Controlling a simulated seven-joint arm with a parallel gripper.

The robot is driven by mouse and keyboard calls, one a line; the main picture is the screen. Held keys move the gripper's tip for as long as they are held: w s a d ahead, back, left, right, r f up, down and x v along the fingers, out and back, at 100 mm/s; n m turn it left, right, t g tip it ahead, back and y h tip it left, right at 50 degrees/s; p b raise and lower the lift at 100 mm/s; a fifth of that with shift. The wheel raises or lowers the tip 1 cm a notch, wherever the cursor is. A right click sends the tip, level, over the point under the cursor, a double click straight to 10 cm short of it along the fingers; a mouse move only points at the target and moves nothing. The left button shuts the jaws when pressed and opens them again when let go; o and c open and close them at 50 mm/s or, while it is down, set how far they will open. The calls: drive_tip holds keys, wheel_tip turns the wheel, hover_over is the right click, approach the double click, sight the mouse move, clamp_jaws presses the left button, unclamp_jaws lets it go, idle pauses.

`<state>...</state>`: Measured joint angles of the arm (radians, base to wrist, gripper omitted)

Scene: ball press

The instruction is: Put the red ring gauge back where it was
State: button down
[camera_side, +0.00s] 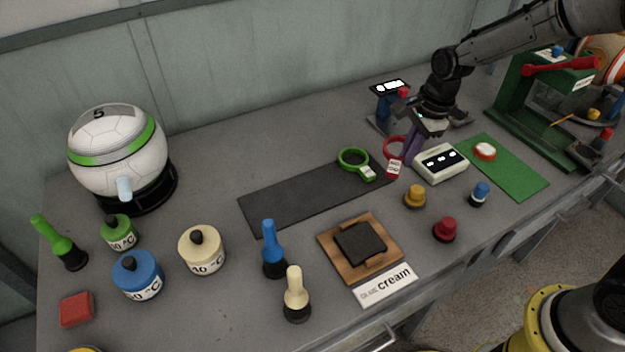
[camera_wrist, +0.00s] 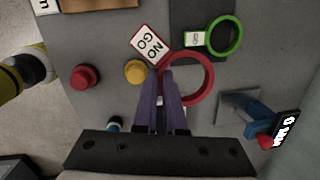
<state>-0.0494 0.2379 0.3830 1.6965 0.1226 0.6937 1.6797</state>
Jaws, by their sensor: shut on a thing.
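The red ring gauge (camera_side: 395,148) has a white tag reading "NO GO". My gripper (camera_side: 408,156) is shut on it, with the purple fingers at its rim near the tag. In the wrist view, the red ring (camera_wrist: 211,82) shows just right of the fingertips (camera_wrist: 168,76) and overlaps the end of the dark mat. I cannot tell how far it is above the table. The green ring gauge (camera_side: 341,158) lies on the dark mat (camera_side: 290,198), near its right end; it also shows in the wrist view (camera_wrist: 240,37).
A white box with a display (camera_side: 440,164) stands close right of my gripper. A blue stand with a black display (camera_side: 384,105) is behind it. Yellow (camera_side: 414,196) and red (camera_side: 445,229) knobs stand in front. The mat's left part is bare.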

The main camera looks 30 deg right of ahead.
drive_tip(key=a+m, duration=0.1)
drive_tip(key=a+r+m, duration=0.1)
drive_tip(key=a+m, duration=0.1)
drive_tip(key=a+r+m, duration=0.1)
drive_tip(key=a, duration=0.1)
drive_tip(key=shift+s+m, duration=0.2)
drive_tip(key=shift+m, duration=0.1)
drive_tip(key=s+a+r, duration=0.1)
drive_tip(key=a+r, duration=0.1)
drive_tip(key=a, duration=0.3)
drive_tip(key=y, duration=0.1)
hover_over(317, 185)
drive_tip(key=shift+g, duration=0.3)
drive_tip(key=f, duration=0.9)
drive_tip(key=shift+s+d+f, duration=0.15)
drive_tip(key=shift+s+d, duration=0.2)
drive_tip(key=shift+s, duration=0.05)
drive_tip(key=shift+w+a+f, duration=0.1)
drive_tip(key=shift+w+f, duration=0.2)
drive_tip(key=shift+f, duration=1.6)
drive_tip(key=shift+f, duration=0.6)
drive_tip(key=c, duration=1)
unclamp_jaws()
